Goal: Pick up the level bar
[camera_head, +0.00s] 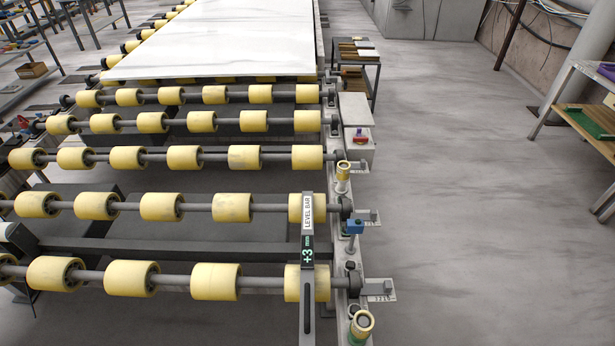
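The level bar (307,218) is a long, narrow grey bar with a white "LEVEL BAR" label and a dark display reading "+3". It lies across the right-end yellow rollers of the two nearest roller shafts, close to the right side rail. Its near end reaches toward the bottom edge of the head view and has a dark slot. Neither of my grippers shows in the head view.
The roller conveyor (240,209) fills the left side, with a white stone slab (215,40) on its far rollers. A small cart (357,65) stands behind the rail. A shelf (585,120) stands far right. The floor (460,200) between is clear.

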